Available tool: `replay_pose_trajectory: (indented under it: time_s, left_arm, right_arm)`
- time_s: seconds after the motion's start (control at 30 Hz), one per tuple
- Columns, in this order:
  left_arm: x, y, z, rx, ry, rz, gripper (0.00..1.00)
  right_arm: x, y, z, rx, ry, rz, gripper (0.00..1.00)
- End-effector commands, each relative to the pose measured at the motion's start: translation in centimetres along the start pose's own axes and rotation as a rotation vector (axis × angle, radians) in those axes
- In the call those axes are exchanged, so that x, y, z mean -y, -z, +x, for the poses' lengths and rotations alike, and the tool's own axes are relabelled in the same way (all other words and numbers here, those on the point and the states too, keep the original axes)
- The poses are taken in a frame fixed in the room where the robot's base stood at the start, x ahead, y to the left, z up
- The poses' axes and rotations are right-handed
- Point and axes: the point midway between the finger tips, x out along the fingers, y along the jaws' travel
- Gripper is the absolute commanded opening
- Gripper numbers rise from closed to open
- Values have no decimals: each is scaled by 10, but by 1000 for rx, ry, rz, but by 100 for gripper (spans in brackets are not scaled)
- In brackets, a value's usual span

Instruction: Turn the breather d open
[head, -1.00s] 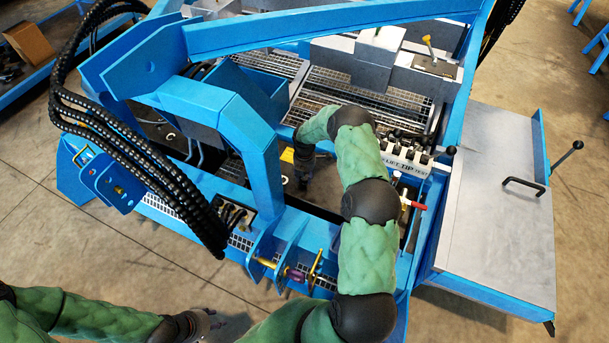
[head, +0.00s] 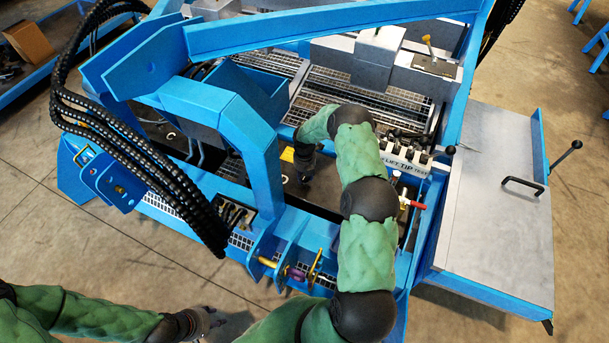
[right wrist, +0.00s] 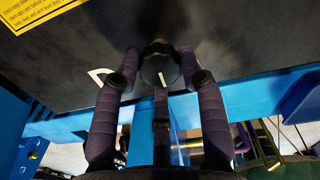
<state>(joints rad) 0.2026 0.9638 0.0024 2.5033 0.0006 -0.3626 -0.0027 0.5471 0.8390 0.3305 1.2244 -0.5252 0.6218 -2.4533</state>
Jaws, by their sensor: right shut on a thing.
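The breather d (right wrist: 158,60) shows in the right wrist view as a dark round knob with a short white mark pointing down the picture. A white letter (right wrist: 98,77), partly hidden by a finger, is on the dark panel beside it. My right gripper (right wrist: 160,78) is shut on the knob, with fingers on either side and one below. In the head view my right wrist (head: 305,158) reaches down to the dark panel, and the knob cannot be made out there. My left gripper (head: 207,320) is at the bottom edge, away from the machine; its fingers are unclear.
The blue frame arch (head: 255,150) stands left of my right arm, with black hoses (head: 130,150) further left. The lever bank (head: 408,158) and a red-handled valve (head: 415,204) are close on the right. A yellow label (right wrist: 45,8) is on the panel.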

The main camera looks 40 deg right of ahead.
Motion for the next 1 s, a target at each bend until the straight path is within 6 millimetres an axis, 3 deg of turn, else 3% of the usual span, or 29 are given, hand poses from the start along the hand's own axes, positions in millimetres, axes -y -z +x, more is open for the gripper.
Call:
replay_pose_trajectory:
  time_s: [0.43, 0.47, 0.53, 0.87, 1.0]
  left_arm:
    - [0, 0, 0, 0, 0, 0, 40]
    - [0, 0, 0, 0, 0, 0, 40]
    - [0, 0, 0, 0, 0, 0, 40]
    - [0, 0, 0, 0, 0, 0, 40]
    - [0, 0, 0, 0, 0, 0, 40]
  right_arm:
    - [-1, 8, 3, -17, 3, -12, 8]
    - [-1, 8, 3, -17, 3, -12, 44]
    - [-1, 8, 4, -17, 4, -12, 63]
    - [0, 3, 1, -8, 2, -9, 63]
    - [0, 2, -9, -5, 2, -9, 63]
